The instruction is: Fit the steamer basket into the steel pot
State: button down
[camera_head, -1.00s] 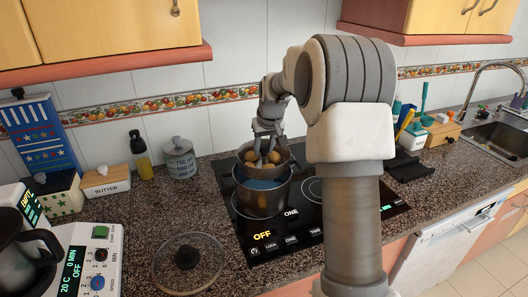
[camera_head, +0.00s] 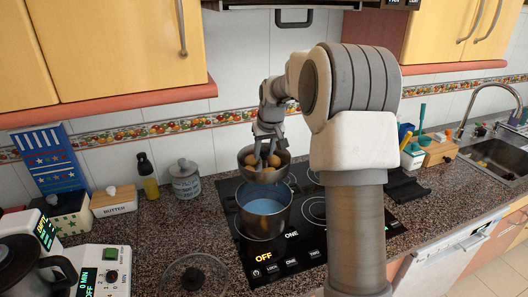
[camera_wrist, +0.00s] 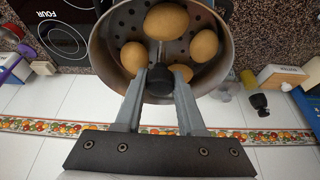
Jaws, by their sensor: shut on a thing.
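The steamer basket (camera_head: 268,176) is a round steel bowl with a perforated floor and several brown, egg-shaped items in it. My gripper (camera_head: 265,160) is shut on the black knob of its central post, which shows clearly in the wrist view (camera_wrist: 160,79). The basket looks nearly level. The steel pot (camera_head: 264,222) stands on the cooktop with bluish liquid inside. In the head view, the basket is above the pot and overlaps its far rim, so its lower edge hides part of that rim. The pot cannot be made out in the wrist view.
The black cooktop (camera_head: 305,232) reads OFF. A glass lid (camera_head: 195,278) lies at the front left. A jar (camera_head: 186,182), a bottle (camera_head: 148,177) and a butter box (camera_head: 114,201) stand along the tiled back wall. A range hood (camera_head: 290,5) hangs above.

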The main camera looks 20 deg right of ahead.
aim_at(264, 168)
jog(key=shift+f+b, duration=2.1)
jog(key=shift+f, duration=0.7)
notch_tip(264, 168, down, 12)
jog(key=b, duration=0.8)
jog(key=shift+b, duration=0.4)
dwell(3.5)
